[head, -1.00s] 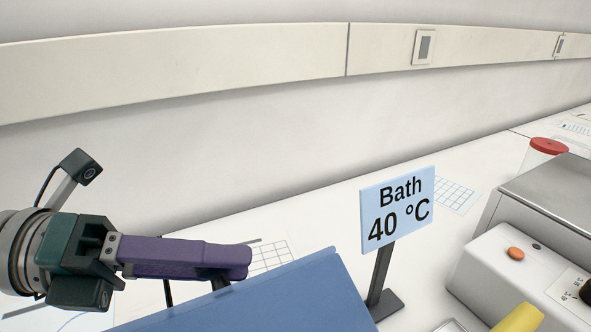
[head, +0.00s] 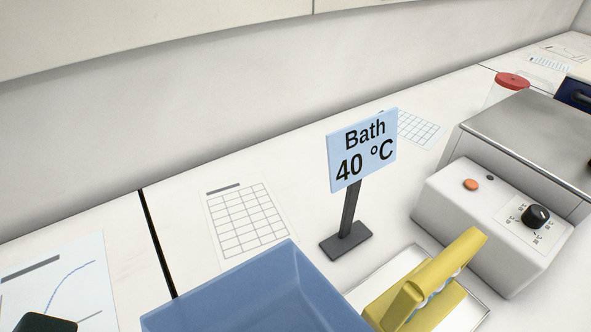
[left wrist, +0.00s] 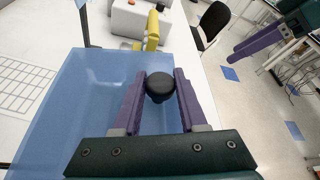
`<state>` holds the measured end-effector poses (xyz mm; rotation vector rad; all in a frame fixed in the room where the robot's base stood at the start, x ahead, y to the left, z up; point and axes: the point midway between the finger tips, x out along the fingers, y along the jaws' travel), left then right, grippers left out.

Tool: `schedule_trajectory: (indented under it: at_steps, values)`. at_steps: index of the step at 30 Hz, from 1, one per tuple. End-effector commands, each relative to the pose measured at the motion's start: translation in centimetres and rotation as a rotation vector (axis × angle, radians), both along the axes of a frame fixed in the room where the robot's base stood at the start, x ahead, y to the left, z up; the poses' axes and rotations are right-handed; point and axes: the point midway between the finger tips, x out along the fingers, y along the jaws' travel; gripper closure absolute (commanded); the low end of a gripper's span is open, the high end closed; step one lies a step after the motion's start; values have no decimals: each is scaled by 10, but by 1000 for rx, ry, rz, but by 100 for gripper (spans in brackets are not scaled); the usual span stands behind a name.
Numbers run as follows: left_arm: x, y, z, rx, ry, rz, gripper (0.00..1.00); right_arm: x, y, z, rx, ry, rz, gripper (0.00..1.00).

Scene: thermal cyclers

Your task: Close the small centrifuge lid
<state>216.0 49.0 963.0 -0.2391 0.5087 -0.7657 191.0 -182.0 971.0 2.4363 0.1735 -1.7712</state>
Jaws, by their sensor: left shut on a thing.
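A blue box-like body (head: 255,300) is cut off at the bottom of the head view. It fills much of the left wrist view (left wrist: 80,85). I cannot tell whether it is the small centrifuge or its lid. My left gripper (left wrist: 160,80) has its purple fingers on both sides of a round black knob (left wrist: 159,88), shut on it over the blue body. In the head view only a dark piece of my left gripper's housing shows at the bottom left corner. My right gripper (left wrist: 262,52) is at the upper right of the left wrist view, its purple fingers apart.
A "Bath 40 °C" sign (head: 362,150) stands behind the blue body. A red-capped jar (head: 510,85) stands behind. Paper sheets (head: 245,220) lie on the bench.

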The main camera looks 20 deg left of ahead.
Motion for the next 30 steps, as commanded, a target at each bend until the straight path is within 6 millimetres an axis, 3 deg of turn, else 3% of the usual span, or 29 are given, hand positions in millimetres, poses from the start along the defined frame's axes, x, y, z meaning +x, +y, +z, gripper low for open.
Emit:
schedule_trajectory:
  at_steps: [9,28,29,30]
  values:
    - [-14,-15,-23,-9,11,-2,100,0,0,-19,0,0,0,35]
    - [-18,-18,-30,-2,13,-3,100,0,0,-22,0,0,0,35]
    - [-18,-18,-30,-2,14,-3,55,0,0,-22,0,0,0,35]
    - [-18,-17,-30,-1,13,-3,51,0,0,-22,0,0,0,35]
